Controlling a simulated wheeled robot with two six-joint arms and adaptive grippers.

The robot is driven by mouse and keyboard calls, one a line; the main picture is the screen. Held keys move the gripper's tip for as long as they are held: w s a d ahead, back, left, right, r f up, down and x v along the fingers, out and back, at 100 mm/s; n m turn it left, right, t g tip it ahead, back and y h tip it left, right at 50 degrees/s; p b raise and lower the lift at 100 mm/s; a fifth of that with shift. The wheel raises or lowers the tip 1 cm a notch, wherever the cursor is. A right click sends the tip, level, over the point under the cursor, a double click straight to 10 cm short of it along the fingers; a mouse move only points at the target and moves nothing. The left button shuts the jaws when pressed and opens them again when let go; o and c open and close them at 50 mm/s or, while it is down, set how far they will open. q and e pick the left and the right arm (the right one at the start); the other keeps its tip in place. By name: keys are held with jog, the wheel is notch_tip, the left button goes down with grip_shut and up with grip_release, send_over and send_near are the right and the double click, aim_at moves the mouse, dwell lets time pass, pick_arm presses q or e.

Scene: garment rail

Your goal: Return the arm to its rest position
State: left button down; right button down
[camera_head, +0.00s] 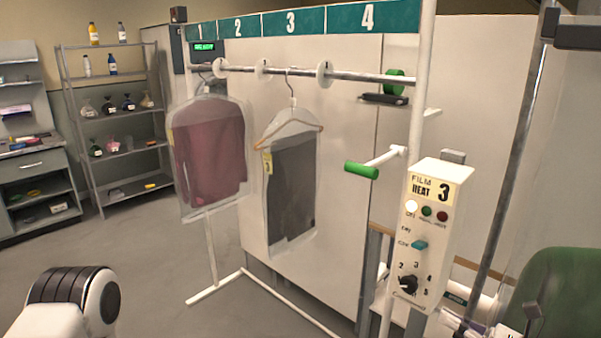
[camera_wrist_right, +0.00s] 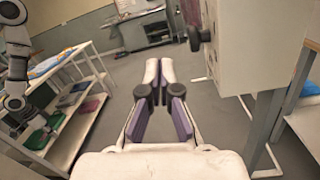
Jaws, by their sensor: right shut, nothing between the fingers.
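My right gripper (camera_wrist_right: 159,72) shows in the right wrist view, with its two pale fingers close together and nothing between them. It points out over bare grey floor. In the head view I cannot clearly make out its fingers. A white and black arm joint of mine shows at the lower left of the head view; my left gripper is not seen there. On the garment rail (camera_head: 345,75), a maroon garment (camera_head: 210,150) and a dark garment (camera_head: 291,190) hang in clear film, apart from my arm.
A film heat control box (camera_head: 427,235) stands on the right beside a white post. A green-ended handle (camera_head: 362,171) juts out near it. A green chair back (camera_head: 565,295) is at the lower right. Shelves (camera_head: 120,120) stand at the left. The floor at front left is clear.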

jog(key=s+a+f+n+g+b, duration=0.1)
jog(key=s+a+f+n+g, duration=0.5)
jog(key=s+a+f+g, duration=0.65)
jog(key=s+d+f+n+g+h+b, duration=0.1)
jog(key=s+f+n+g+h, duration=0.35)
jog(key=s+f+n, duration=0.5)
jog(key=s+d+f+n+g+h, duration=0.2)
jog(key=s+f+n+g+h, duration=0.35)
jog(key=s, duration=0.65)
jog(key=w+d+f+n+t+h, duration=0.1)
jog(key=w+f+n+t+h, duration=0.2)
jog(key=w+n+t, duration=0.5)
jog(key=shift+w+f+n+t, duration=0.3)
jog(key=shift+w+f+t, duration=0.15)
jog(key=shift+f, duration=0.3)
jog(key=shift+d, duration=0.1)
